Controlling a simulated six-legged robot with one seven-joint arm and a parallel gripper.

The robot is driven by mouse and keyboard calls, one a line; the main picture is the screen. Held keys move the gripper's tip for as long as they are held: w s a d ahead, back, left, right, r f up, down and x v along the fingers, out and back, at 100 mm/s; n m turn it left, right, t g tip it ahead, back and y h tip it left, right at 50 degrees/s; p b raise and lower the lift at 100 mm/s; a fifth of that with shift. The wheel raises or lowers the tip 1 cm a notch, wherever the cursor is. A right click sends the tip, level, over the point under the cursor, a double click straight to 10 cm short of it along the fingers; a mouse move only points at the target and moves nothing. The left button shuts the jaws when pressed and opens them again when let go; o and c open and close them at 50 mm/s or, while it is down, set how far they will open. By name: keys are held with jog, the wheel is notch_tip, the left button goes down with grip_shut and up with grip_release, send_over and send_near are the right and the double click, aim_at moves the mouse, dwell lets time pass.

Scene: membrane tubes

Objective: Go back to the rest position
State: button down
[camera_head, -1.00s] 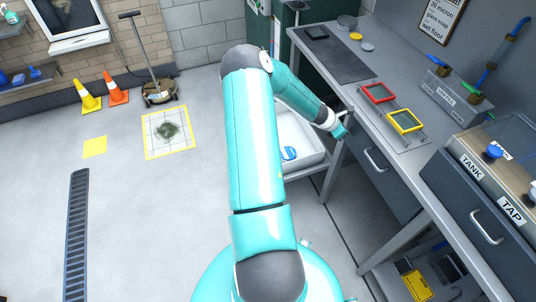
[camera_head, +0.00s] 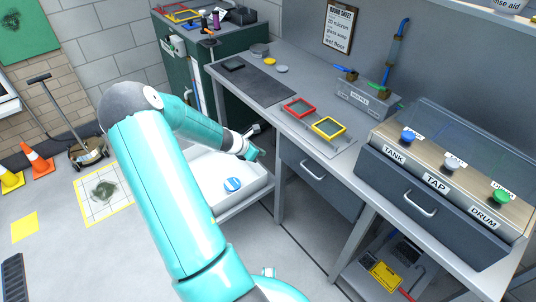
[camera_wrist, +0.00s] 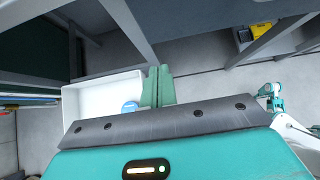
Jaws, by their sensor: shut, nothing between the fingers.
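My gripper (camera_head: 254,153) is at the end of my teal arm, left of the workbench's front edge and above the white tray (camera_head: 262,181). It holds nothing. In the wrist view my gripper (camera_wrist: 158,70) has its two green fingers together, pointing toward the tray (camera_wrist: 97,88) and the bench's underside. A blue-and-white round item (camera_head: 232,184) lies in the tray, and it also shows in the wrist view (camera_wrist: 130,106).
The grey workbench (camera_head: 337,150) carries a red frame (camera_head: 299,108), a yellow frame (camera_head: 329,127) and a panel of knobs labelled TANK, TAP and DRUM (camera_head: 437,183). Grey floor is open in front.

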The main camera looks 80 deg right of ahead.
jog(key=shift+v, duration=1.1)
jog(key=shift+w, duration=0.1)
